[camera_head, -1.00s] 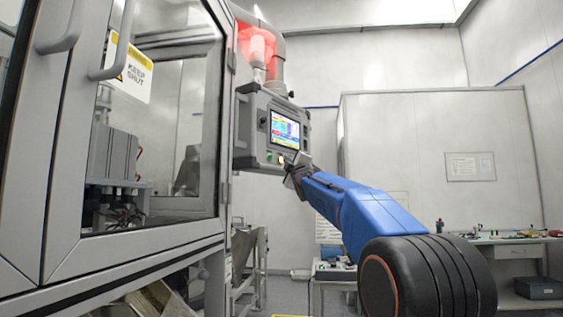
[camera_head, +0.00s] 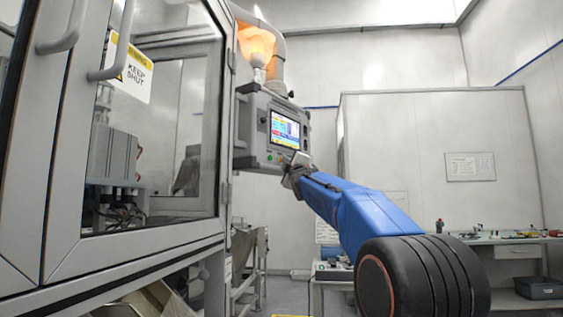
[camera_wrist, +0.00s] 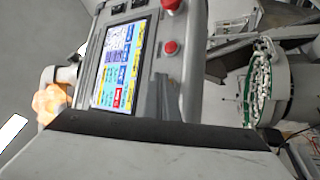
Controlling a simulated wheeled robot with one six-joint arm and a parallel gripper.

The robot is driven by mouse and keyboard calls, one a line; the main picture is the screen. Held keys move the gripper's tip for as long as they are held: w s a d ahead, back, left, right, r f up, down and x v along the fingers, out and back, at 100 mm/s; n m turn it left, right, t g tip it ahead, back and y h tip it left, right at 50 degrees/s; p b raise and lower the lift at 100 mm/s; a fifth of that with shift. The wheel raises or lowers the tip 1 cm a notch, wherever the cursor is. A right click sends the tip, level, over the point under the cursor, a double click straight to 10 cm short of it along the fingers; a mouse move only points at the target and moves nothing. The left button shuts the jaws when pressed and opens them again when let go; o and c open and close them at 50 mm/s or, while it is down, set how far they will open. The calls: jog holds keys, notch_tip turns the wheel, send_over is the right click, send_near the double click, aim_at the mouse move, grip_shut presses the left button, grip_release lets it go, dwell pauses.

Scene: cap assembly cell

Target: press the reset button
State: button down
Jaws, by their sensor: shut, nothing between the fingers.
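The control panel (camera_head: 252,128) is a grey box with a lit screen (camera_head: 285,130), hanging beside the machine cabinet. A small green button (camera_head: 269,157) shows below the screen. My gripper (camera_head: 297,160) is shut and empty, at the panel's lower right corner. I cannot tell whether it touches the panel. In the wrist view the screen (camera_wrist: 122,65) appears turned sideways, with a red button (camera_wrist: 169,47) beside it and another red knob (camera_wrist: 172,4) at the top edge. A dark grey part of my gripper spans the bottom and hides part of the panel. No label reading reset is legible.
The cabinet's glazed door (camera_head: 150,130) stands close on the left with protruding handles. An orange-lit beacon (camera_head: 257,45) is above the panel. A workbench (camera_head: 500,240) with small items is at the right. The wrist view shows a round feeder (camera_wrist: 268,85) at the right.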

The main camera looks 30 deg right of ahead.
jog(key=shift+s, duration=0.1)
jog(key=shift+s+d, duration=0.2)
jog(key=shift+s, duration=0.1)
jog(key=s+d, duration=0.3)
jog(key=s, duration=0.2)
jog(key=shift+s, duration=0.15)
dwell(0.5)
jog(key=shift+a+f, duration=0.1)
dwell(0.6)
jog(key=s+a+f+m+g+y, duration=0.1)
jog(key=s+a+f+m+g, duration=0.3)
jog(key=s+f, duration=1.2)
jog(key=s+a+f+m+g+y, duration=0.2)
jog(key=s+a+f+g, duration=0.6)
jog(key=s+f, duration=0.8)
jog(key=s+a+f+m+g+y, duration=0.1)
jog(key=s+a+f+m+g, duration=0.4)
jog(key=f, duration=2.8)
jog(key=s+a, duration=0.2)
jog(key=s, duration=0.4)
jog(key=s+a+m, duration=0.1)
jog(key=s+a, duration=0.2)
jog(key=s, duration=0.3)
jog(key=shift+a+f+g, duration=0.3)
jog(key=shift+f+g, duration=0.05)
jog(key=shift+g, duration=0.05)
jog(key=shift+s, duration=0.1)
